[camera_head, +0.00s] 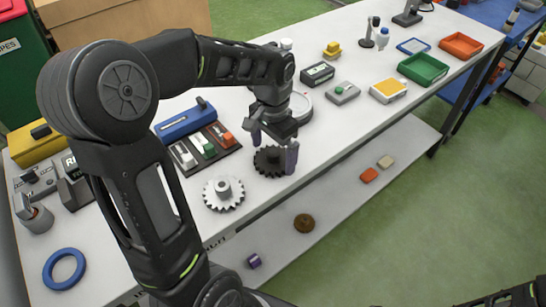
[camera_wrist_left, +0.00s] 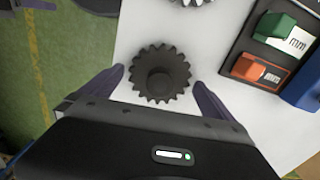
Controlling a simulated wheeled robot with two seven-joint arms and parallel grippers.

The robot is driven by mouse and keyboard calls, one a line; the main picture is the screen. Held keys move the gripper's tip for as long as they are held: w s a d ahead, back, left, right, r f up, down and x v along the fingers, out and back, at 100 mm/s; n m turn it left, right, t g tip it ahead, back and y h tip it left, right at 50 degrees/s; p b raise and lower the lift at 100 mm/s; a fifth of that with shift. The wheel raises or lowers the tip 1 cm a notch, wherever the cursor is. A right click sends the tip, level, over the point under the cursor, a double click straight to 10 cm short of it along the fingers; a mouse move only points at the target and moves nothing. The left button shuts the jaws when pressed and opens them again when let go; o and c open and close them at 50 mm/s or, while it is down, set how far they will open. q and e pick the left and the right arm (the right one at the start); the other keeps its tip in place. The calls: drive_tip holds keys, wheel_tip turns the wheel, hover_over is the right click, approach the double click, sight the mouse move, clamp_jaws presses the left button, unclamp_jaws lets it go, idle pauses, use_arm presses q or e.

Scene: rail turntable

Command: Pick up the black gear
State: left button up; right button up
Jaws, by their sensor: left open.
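The black gear (camera_head: 268,162) lies flat on the white table, near its front edge. It also shows in the left wrist view (camera_wrist_left: 161,74), with its round hub facing up. My left gripper (camera_head: 273,150) is over the gear, pointing down. In the left wrist view my left gripper (camera_wrist_left: 160,92) is open, with one finger on each side of the gear and a gap to each. Whether the fingertips are at gear height is hard to tell. A dark arm part shows at the bottom right of the head view, but no right gripper fingers show.
A white gear (camera_head: 224,193) lies left of the black gear. A dark tray (camera_head: 226,154) with several colored blocks is behind it. A blue ring (camera_head: 64,270) lies at the left. Green (camera_head: 424,68) and red (camera_head: 461,45) bins stand farther right. A lower shelf (camera_head: 330,185) holds small items.

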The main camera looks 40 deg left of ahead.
use_arm(q)
drive_tip(key=shift+f, duration=0.3)
idle(0.4)
drive_tip(key=c, duration=1.8)
